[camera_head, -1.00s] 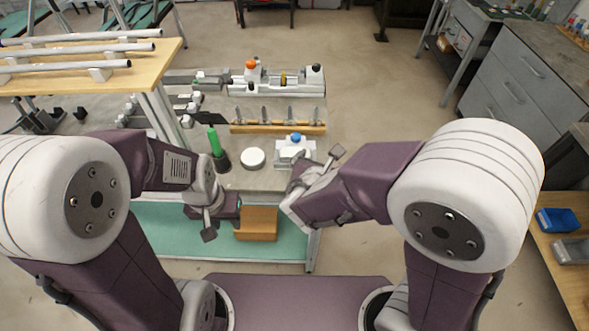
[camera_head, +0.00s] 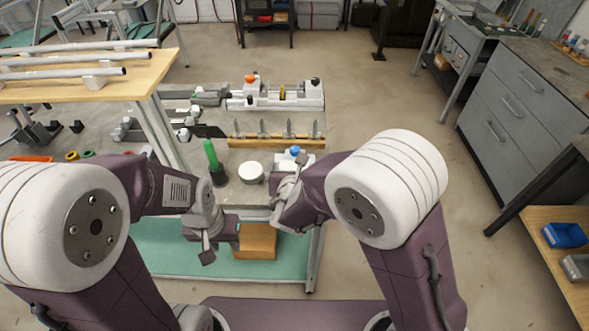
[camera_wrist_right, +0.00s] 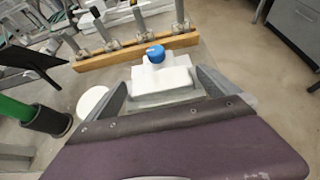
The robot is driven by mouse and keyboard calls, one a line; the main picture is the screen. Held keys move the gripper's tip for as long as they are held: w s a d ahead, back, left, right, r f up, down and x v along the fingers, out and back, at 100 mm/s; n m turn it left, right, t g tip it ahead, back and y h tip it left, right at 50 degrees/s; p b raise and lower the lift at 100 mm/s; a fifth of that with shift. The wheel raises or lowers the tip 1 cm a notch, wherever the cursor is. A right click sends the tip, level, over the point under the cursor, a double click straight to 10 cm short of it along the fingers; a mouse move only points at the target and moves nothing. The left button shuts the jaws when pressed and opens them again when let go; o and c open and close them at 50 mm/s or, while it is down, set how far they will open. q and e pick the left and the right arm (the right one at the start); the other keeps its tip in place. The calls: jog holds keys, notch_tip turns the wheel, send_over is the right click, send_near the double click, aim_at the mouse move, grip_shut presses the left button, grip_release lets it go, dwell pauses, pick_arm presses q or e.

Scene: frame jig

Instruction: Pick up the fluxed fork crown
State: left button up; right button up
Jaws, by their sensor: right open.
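I cannot pick out a fork crown for certain. A white stepped block with a blue knob (camera_wrist_right: 158,72) stands on the bench, between the fingers of my right gripper (camera_wrist_right: 165,88) in the right wrist view. The gripper is open, and I cannot tell whether a finger touches the block. In the head view the blue knob (camera_head: 294,151) shows just beyond my right gripper (camera_head: 290,180), which hides most of the block. My left gripper (camera_head: 208,247) hangs at the bench's front edge, near a wooden box (camera_head: 256,242); its jaws are unclear.
A round white lid or disc (camera_head: 251,173) and a green bottle in a black holder (camera_head: 213,160) stand left of the block. A wooden rack with several upright pegs (camera_head: 275,142) is behind it. A white fixture (camera_head: 275,97) lies farther back. Open floor lies to the right.

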aim_at(294, 169)
jog(key=shift+w+f, duration=0.1)
jog(key=shift+w, duration=0.1)
jog(key=shift+s, duration=0.1)
jog(key=shift+c, duration=0.7)
jog(key=c, duration=1.3)
notch_tip(294, 169, up, 5)
jog(key=shift+f+p, duration=0.15)
jog(key=shift+p, duration=0.55)
jog(key=w+r, duration=0.2)
jog(key=w, duration=0.2)
jog(key=w+r+p, duration=0.1)
jog(key=w+r, duration=0.1)
jog(key=w, duration=0.1)
jog(key=w+d+r+p, duration=0.1)
jog(key=w+r, duration=0.1)
jog(key=w, duration=0.2)
jog(key=shift+w+r, duration=0.2)
jog(key=shift+w, duration=0.15)
